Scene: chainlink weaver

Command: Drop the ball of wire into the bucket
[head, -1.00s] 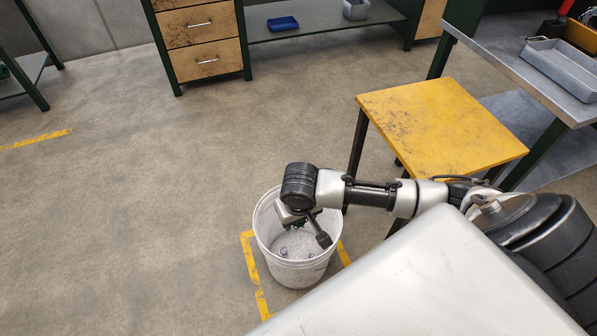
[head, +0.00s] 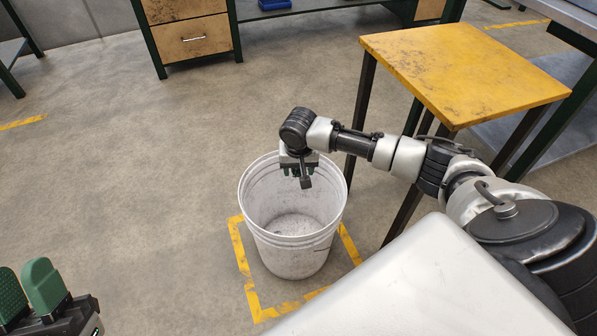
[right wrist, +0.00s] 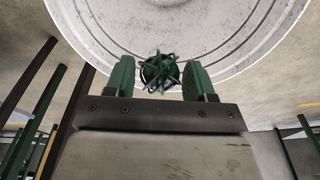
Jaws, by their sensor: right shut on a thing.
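The white bucket (head: 293,250) stands upright on the floor, open at the top; it also shows in the right wrist view (right wrist: 245,62). My right gripper (head: 300,175) is above the bucket's far rim area, pointing down. In the right wrist view its green fingers (right wrist: 160,80) are shut on the ball of wire (right wrist: 158,71), a small dark green tangle. The bucket's opening lies behind the ball in that view. In the head view the ball is hard to make out at the gripper. My left gripper (head: 27,290) is at the lower left, its fingers apart and empty.
Yellow tape (head: 242,265) marks the floor around the bucket. A yellow-topped table (head: 455,65) stands to the right, close to my right arm. A drawer cabinet (head: 195,40) is at the back. The floor left of the bucket is clear.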

